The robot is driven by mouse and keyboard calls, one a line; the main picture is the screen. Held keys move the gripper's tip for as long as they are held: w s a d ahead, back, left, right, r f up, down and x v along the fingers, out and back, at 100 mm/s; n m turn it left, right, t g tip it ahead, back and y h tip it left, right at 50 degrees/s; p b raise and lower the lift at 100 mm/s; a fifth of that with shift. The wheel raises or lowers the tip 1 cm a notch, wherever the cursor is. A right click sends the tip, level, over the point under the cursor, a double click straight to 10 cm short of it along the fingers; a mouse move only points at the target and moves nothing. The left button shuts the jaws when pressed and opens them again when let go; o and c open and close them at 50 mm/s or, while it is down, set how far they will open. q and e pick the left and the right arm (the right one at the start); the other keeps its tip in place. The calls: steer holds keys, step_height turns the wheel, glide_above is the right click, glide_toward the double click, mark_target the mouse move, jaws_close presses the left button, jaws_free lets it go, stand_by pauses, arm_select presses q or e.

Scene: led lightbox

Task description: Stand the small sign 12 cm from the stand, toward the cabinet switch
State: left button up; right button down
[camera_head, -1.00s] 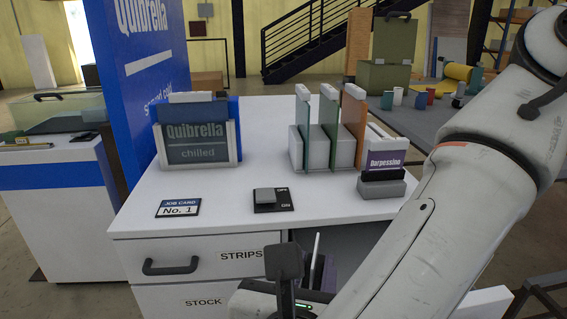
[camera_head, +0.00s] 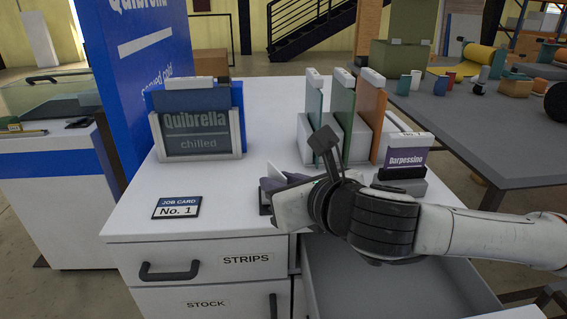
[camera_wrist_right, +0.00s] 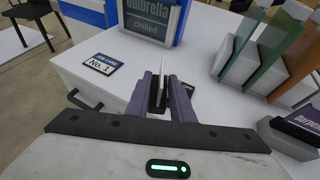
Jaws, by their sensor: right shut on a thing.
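My right gripper (camera_head: 275,186) is over the front of the white cabinet top, pointing left. In the right wrist view its fingers (camera_wrist_right: 160,92) are shut on a thin, upright plate, seen nearly edge-on with a dark lower part and a pale upper edge (camera_wrist_right: 163,66). This looks like the small sign; its face cannot be read. A grey and black stand (camera_head: 401,184) holds a purple "Darpessino" plate (camera_head: 407,160), right of the gripper. My left gripper is not in view.
A framed "Quibrella chilled" sign (camera_head: 198,134) stands at the back left. A white rack (camera_head: 356,140) with green and orange panels stands behind the gripper. The job card (camera_head: 177,207) lies front left. An open grey drawer (camera_head: 375,285) is below my arm.

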steer(key=w+d+r, duration=0.1)
steer(key=w+d, duration=0.4)
steer(key=d, duration=0.3)
steer(key=w+d+r, duration=0.1)
steer(key=w+d, duration=0.3)
steer(key=d, duration=0.4)
steer(key=f, duration=0.2)
steer(key=d+f, duration=0.1)
steer(key=f, duration=0.2)
steer(key=shift+w+d+f, duration=0.15)
steer(key=shift+w+f, duration=0.15)
steer(key=shift+f, duration=2.2)
steer(key=c, duration=2)
jaws_free()
steer(key=shift+f+b, duration=0.15)
steer(key=shift+b, duration=0.2)
steer(key=o, duration=0.5)
steer(key=shift+c, duration=0.2)
